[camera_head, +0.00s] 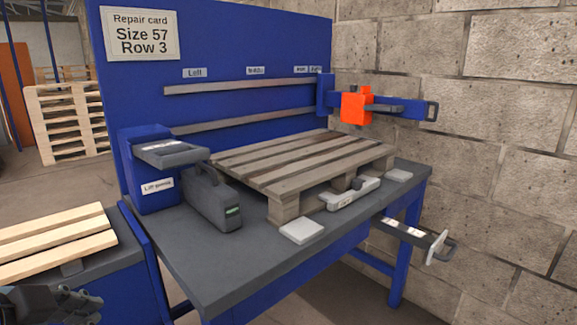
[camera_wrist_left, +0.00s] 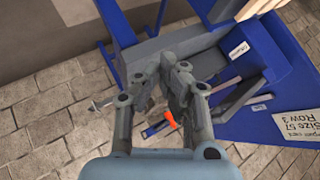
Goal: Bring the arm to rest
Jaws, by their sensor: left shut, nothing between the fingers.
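My left gripper (camera_head: 88,303) is at the bottom left corner of the head view, dark grey and partly cut off by the frame edge. It is beside the low side table with light wooden slats (camera_head: 55,242). In the left wrist view my left gripper (camera_wrist_left: 172,70) has its fingers together, with nothing held between them. My right gripper is not in view.
A grey-topped blue workbench (camera_head: 190,262) carries a wooden pallet (camera_head: 310,165), a dark grey case (camera_head: 212,200) and a blue holder (camera_head: 150,200). An orange block (camera_head: 355,106) sits on a blue arm by the wall. A handled bracket (camera_head: 415,235) juts from the bench's right side.

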